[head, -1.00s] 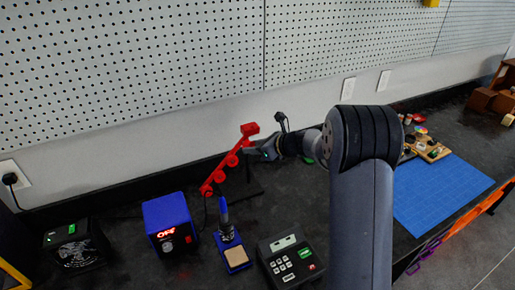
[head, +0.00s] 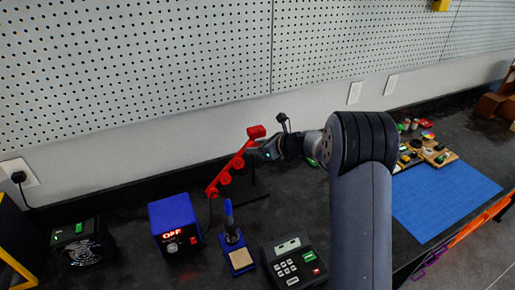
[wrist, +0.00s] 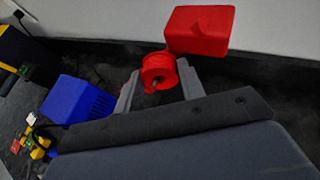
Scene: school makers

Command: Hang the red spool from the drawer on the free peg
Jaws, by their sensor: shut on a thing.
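The red spool (wrist: 158,72) sits between the two fingertips of my gripper (wrist: 160,85) in the wrist view, its dark-centred round end towards the camera. My gripper is shut on it. A red block (head: 256,131) tops the rack; a red block also shows just behind and right of the spool in the wrist view (wrist: 198,30). I cannot tell whether the spool touches a peg. No drawer is recognisable.
A blue mat (head: 443,195) lies at right. The pegboard wall (head: 140,70) rises behind.

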